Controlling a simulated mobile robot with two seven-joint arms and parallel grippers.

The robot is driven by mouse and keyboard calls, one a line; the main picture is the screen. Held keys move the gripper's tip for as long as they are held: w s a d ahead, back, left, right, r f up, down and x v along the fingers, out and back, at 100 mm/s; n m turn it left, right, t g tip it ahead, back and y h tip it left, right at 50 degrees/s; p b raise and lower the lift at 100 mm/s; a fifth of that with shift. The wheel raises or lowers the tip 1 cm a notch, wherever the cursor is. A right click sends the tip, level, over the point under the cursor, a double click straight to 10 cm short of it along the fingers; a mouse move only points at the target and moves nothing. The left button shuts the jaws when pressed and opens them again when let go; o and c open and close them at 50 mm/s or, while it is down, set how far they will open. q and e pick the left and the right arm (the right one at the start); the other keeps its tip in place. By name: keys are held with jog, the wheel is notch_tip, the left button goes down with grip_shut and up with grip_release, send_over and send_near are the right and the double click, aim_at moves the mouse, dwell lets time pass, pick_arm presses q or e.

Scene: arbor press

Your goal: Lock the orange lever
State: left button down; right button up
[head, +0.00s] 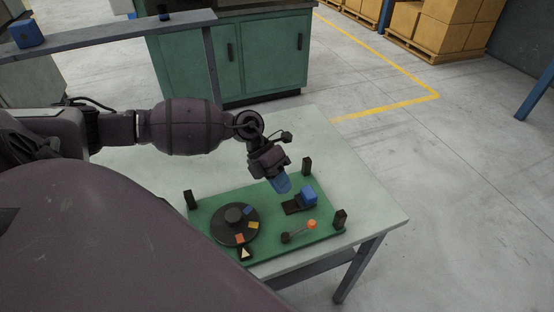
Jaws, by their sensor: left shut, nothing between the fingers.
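The orange lever (300,231) lies near the front right of the green board (270,251). It has a round orange knob at its right end, a thin arm, and a dark pivot at its left end. My left gripper (283,187) is shut and empty. It points down over the back of the board, apart from the lever and behind it in the picture. My right gripper is not in view.
A black dial (228,223) with coloured marks sits on the board's left. A blue block (309,195) on a dark base is right of my gripper. Dark posts, such as this one (340,218), stand at the corners. The white table (370,203) is clear on the right.

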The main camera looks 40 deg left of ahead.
aim_at(299, 230)
pick_arm(q)
jog(key=x, duration=0.5)
jog(key=d+r+x, duration=0.1)
jog(key=x, duration=0.1)
jog(key=shift+d+f, duration=0.15)
jog(key=shift+f, duration=0.15)
jog(key=shift+d+f, duration=0.2)
jog(key=shift+d, duration=0.35)
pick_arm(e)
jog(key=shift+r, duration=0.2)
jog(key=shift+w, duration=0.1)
